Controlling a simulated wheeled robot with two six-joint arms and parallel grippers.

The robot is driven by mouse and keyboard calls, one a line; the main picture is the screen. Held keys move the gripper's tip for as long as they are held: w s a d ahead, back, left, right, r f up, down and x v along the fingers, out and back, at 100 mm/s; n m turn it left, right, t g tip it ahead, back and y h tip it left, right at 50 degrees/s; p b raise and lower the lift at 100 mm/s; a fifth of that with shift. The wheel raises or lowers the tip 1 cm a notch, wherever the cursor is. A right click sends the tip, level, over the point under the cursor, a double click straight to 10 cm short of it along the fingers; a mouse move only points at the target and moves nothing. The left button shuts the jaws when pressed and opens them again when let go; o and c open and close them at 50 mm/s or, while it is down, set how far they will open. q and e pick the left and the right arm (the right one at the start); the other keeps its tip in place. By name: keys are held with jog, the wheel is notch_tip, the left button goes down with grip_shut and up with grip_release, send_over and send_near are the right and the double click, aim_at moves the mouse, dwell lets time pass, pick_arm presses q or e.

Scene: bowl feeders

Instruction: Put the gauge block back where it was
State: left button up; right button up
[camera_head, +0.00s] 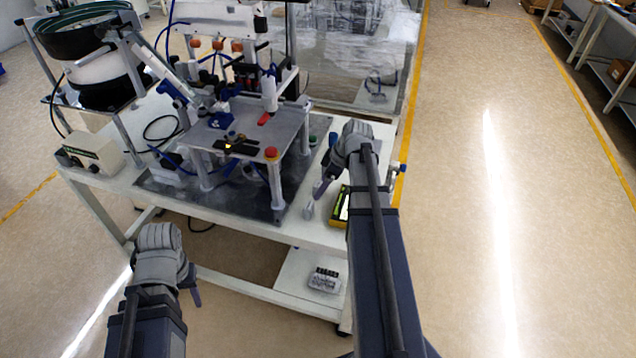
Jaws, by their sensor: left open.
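I cannot single out the gauge block with certainty. A small grey piece (308,211) lies on the white bench top (325,235), just below the tip of my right gripper (319,190). Whether the two touch is unclear, and so is whether that gripper is open. My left gripper (193,288) is open in front of the bench, below its top and over the floor; it is mostly hidden by its own wrist. A grey case with black pieces (324,280) sits on the lower shelf (295,275).
A yellow and black box (340,207) lies beside my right wrist. A raised metal fixture plate (255,130) with a red button (271,153) stands mid-bench. A bowl feeder (80,35) and a control box (90,152) are at left.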

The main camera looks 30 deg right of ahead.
jog(key=shift+s+d+r, duration=0.15)
jog(key=shift+r, duration=0.35)
jog(key=s+a+m+g+h, duration=0.1)
jog(key=s+a, duration=0.3)
jog(key=a, duration=0.7)
jog(key=s+a+f+m+g+h, duration=0.1)
jog(key=s+a, duration=0.3)
jog(key=a, duration=0.7)
jog(key=s+a+m+g+h, duration=0.1)
jog(key=s+a, duration=0.3)
jog(key=a, duration=0.7)
jog(key=shift+s+a+f+m+g+h, duration=0.3)
jog(key=shift+s+a+m+h, duration=0.1)
jog(key=shift+m+h, duration=0.3)
